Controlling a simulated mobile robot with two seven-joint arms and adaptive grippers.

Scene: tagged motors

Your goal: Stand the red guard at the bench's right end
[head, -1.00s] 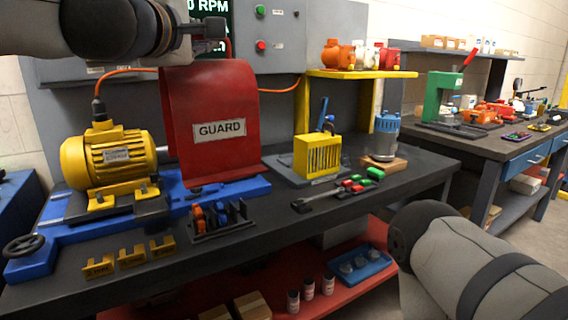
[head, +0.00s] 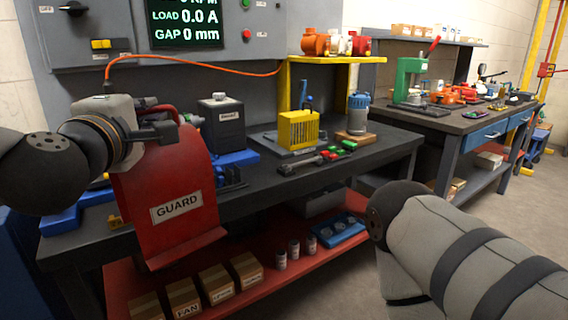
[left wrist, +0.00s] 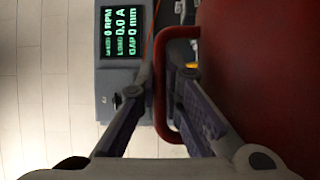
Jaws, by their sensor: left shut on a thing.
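The red guard (head: 178,170), a curved sheet with a white GUARD label, hangs in front of the bench's left part in the head view. My left gripper (head: 165,122) is at its top, shut on its handle. In the left wrist view the fingers (left wrist: 168,70) close around the red handle (left wrist: 162,100), and the guard's red face (left wrist: 265,75) fills the right side. The black bench (head: 265,185) runs to its right end past the blue pump. My right forearm shows at the lower right, but its gripper is out of view.
A dark box-shaped unit (head: 222,128) stands behind the guard. Bare top (head: 395,140) shows right of the pump. Boxes lie on the red lower shelf (head: 270,275).

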